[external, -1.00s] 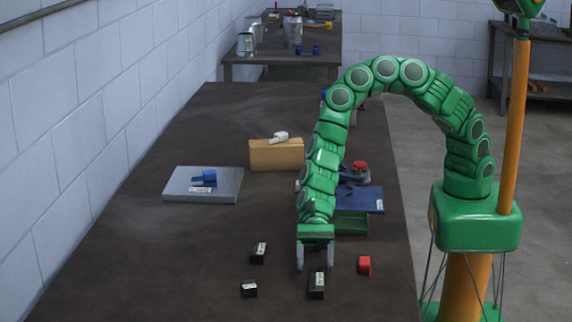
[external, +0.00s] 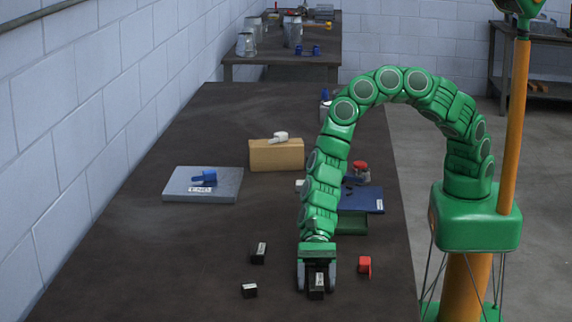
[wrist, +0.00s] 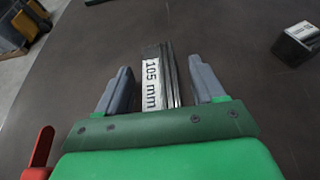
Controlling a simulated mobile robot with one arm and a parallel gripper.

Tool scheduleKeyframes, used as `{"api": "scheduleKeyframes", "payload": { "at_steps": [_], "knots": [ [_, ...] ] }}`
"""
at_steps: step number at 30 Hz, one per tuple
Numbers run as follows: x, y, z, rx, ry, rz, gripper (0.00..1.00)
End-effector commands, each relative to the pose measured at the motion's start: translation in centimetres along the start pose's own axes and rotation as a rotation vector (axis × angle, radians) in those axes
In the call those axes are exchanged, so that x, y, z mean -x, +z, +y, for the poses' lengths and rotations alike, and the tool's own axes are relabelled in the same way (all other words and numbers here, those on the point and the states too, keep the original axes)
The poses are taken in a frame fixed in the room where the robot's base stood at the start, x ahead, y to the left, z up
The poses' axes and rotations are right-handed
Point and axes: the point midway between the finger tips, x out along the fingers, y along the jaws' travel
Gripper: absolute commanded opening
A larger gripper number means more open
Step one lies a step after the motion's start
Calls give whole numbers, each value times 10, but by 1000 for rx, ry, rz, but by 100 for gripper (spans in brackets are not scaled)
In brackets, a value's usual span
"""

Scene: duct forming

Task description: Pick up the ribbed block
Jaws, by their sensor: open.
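A dark block (external: 317,287) with a white label lies on the dark bench near its front, between my gripper's fingers in the external view. In the wrist view this block (wrist: 153,85) reads "105 mm" and shows long ridges down its right side, so it looks like the ribbed block. My gripper (external: 317,286) is open, with one finger on each side of the block. In the wrist view, gaps show between my gripper (wrist: 160,68) and both sides of the block. The block's near end is hidden behind the gripper's green body.
Two more small dark labelled blocks, one (external: 259,253) behind and one (external: 249,290) in front, lie to the left. A red piece (external: 364,266) lies close on the right. A grey plate (external: 190,194), a tan box (external: 276,155) and a blue plate (external: 362,198) stand farther back.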

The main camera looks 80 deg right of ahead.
Motion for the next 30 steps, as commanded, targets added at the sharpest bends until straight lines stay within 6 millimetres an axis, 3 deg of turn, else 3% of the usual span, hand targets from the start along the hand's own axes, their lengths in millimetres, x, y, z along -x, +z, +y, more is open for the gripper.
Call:
{"api": "scheduleKeyframes", "payload": {
  "at_steps": [2, 15, 30],
  "knots": [
    [0, 0, 0, 0, 0, 0, 68],
    [0, 0, 0, 0, 0, 1, 2],
    [3, 6, 0, 1, 0, 0, 0]
  ]
}}
